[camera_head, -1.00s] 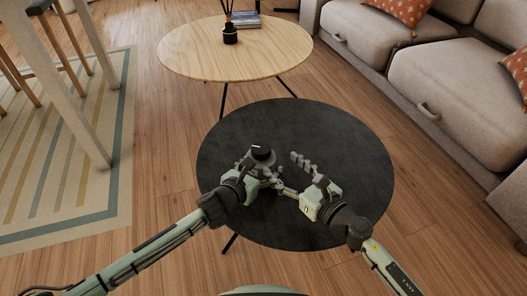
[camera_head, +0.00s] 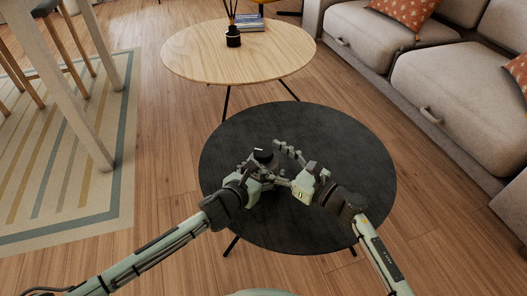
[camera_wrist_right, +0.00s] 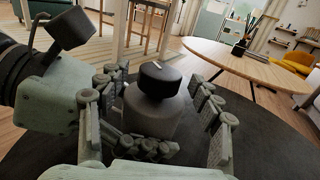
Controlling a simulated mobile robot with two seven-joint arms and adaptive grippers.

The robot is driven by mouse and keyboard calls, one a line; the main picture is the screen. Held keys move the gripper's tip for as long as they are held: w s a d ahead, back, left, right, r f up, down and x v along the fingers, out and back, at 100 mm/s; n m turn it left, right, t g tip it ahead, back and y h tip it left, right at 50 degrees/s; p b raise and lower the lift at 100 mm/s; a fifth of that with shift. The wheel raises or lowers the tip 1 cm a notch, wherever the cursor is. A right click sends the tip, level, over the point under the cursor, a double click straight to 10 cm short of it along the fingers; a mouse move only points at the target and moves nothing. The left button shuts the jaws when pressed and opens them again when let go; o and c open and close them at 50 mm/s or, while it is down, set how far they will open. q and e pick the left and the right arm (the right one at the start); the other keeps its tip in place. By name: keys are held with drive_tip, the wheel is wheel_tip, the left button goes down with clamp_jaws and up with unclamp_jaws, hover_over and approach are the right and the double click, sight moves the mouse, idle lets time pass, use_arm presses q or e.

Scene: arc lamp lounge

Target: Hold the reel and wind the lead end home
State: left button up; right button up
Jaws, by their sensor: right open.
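The reel (camera_head: 263,154) stands upright on the dark round table (camera_head: 340,135). In the right wrist view the reel (camera_wrist_right: 152,118) has a grey body and a black cap with a white mark on top. My left gripper (camera_head: 262,170) is at the reel from the left, its fingers closed around the lower body. My right gripper (camera_head: 279,163) is open, with its fingers spread on either side of the reel; contact with it cannot be told. No lead end can be made out. The fingers hide the reel's lower part.
A light wooden round table (camera_head: 235,60) stands behind, with a dark reed diffuser (camera_head: 233,38) and several books (camera_head: 250,22) on it. A grey sofa (camera_head: 450,75) is at the right, and a striped rug (camera_head: 65,150) at the left. The dark table's right side is clear.

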drive_tip(key=shift+x, duration=1.1)
drive_tip(key=c, duration=1.2)
drive_tip(key=shift+s+a+m+t+h, duration=0.1)
drive_tip(key=shift+a+m+t+h, duration=0.05)
drive_tip(key=shift+m+t+h, duration=1.45)
drive_tip(key=shift+h, duration=0.3)
drive_tip(key=o, duration=1.2)
